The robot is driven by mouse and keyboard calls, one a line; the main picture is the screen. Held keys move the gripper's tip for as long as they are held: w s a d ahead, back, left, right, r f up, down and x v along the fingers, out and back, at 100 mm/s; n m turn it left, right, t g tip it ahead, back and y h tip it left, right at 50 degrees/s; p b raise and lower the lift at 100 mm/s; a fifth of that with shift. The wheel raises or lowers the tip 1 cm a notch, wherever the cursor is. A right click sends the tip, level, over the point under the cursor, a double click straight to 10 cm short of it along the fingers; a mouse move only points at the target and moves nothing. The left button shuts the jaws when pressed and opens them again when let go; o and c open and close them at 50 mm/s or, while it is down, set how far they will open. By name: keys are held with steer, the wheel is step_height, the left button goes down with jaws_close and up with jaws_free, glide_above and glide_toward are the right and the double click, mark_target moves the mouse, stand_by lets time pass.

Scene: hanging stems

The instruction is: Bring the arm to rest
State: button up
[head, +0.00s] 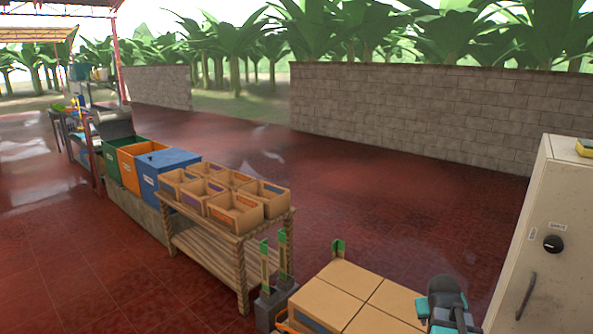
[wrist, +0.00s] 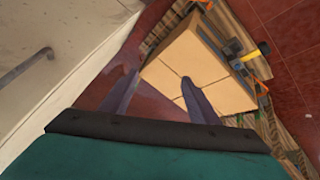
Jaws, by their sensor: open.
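My gripper (wrist: 156,88) shows in the wrist view with its two fingers spread apart and nothing between them. It points down past a stack of cardboard boxes (wrist: 176,58), with one finger seen against the box tops and the other against the dark red floor. I cannot tell how far above the boxes it is. In the head view, part of my teal and dark arm (head: 447,303) shows at the bottom right, beside the same boxes (head: 345,278). The fingers are not visible there.
A pale cabinet (head: 540,235) with a dark knob and handle stands close at right; it also fills the wrist view's left (wrist: 50,60). A wooden table (head: 205,250) holds several open boxes. Green, orange and blue bins (head: 170,168) stand beyond. The red floor behind is clear.

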steer(key=s+a+f+n+g+y, duration=0.1)
steer(key=s+a+f+g, duration=0.1)
steer(key=s+a+f, duration=0.45)
steer(key=s+a+f+g+y, duration=0.15)
steer(key=a+f, duration=0.25)
steer(key=f, duration=0.6)
steer(key=s+a+f+n+g, duration=0.1)
steer(key=s+a+f, duration=0.3)
steer(key=a+f, duration=0.3)
steer(key=s+a+f+g, duration=0.2)
steer(key=s+f, duration=0.2)
steer(key=s, duration=0.4)
steer(key=s+a+f+g+y, duration=0.1)
steer(key=s+a+f+g, duration=0.1)
steer(key=s+f, duration=0.3)
steer(key=s+a+f+g, duration=0.2)
steer(key=s+a+f, duration=0.2)
steer(key=s, duration=0.7)
steer(key=shift+s+a+f+m, duration=0.15)
steer(key=shift+s+f+m, duration=0.2)
steer(key=shift+f, duration=0.2)
steer(key=c, duration=0.6)
steer(key=shift+c, duration=0.2)
